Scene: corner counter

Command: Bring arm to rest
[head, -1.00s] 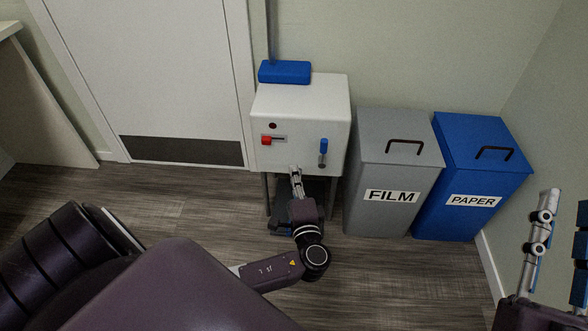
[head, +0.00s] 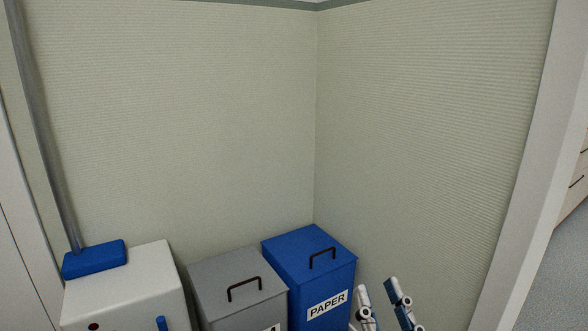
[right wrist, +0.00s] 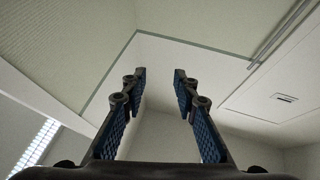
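My right gripper (head: 376,298) shows at the bottom edge of the head view, to the right of the blue bin, with its fingers pointing up. In the right wrist view the same gripper (right wrist: 160,75) has its two blue-padded fingers apart, with nothing between them. Beyond them are wall and ceiling. My left gripper and arm are not in the head view.
A white box (head: 128,285) with a blue block (head: 95,259) on top stands at the lower left. Beside it are a grey bin (head: 236,285) and a blue PAPER bin (head: 310,268), against the wall corner. A pale post (head: 535,170) rises at the right.

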